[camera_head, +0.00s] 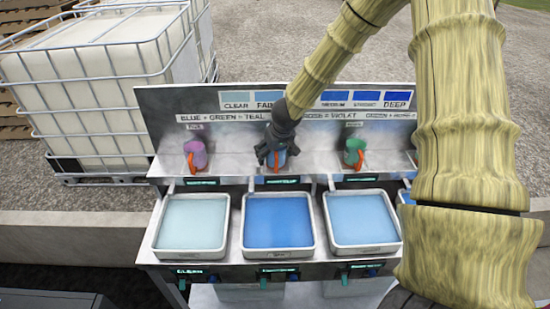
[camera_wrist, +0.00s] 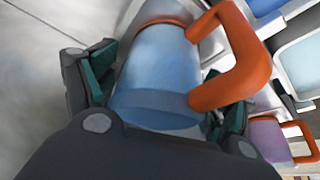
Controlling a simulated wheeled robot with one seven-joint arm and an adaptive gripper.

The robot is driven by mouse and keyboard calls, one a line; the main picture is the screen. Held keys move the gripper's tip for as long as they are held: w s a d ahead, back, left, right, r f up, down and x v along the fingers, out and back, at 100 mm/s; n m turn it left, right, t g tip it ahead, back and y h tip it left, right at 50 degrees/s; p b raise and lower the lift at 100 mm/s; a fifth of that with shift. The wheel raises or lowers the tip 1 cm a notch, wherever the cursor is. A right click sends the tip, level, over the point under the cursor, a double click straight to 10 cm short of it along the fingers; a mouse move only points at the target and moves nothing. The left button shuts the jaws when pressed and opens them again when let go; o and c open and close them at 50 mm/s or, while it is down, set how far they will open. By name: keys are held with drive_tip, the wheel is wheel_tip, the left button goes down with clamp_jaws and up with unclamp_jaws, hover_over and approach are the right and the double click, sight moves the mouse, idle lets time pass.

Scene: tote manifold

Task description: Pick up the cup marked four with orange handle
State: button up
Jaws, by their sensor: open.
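A blue cup with an orange handle (camera_wrist: 235,55) fills the middle of the wrist view, its body (camera_wrist: 158,75) between my fingers. My gripper (camera_wrist: 160,95) is open around this cup, with a dark finger and green pad on each side. Whether the pads touch it I cannot tell. In the head view my gripper (camera_head: 277,148) is over the middle cup, hiding much of it; its orange handle (camera_head: 276,163) shows below. A pink-purple cup (camera_head: 196,153) stands to the left and a green cup (camera_head: 354,151) to the right, both with orange handles. No number is readable on any cup.
The cups stand on a grey metal ledge with a labelled back panel (camera_head: 225,117) behind. Below are trays of pale liquid (camera_head: 153,235), deeper blue (camera_head: 247,235) and light blue (camera_head: 396,235). A caged white tank (camera_head: 95,80) stands at the left. My arm hides the right side.

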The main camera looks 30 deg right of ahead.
drive_tip(key=shift+s+d+r, duration=0.1)
drive_tip(key=shift+s+r, duration=0.2)
drive_tip(key=shift+s, duration=0.1)
drive_tip(key=c, duration=0.9)
drive_tip(key=shift+c, duration=1)
drive_tip(key=shift+w+f, duration=0.1)
drive_tip(key=shift+w, duration=0.05)
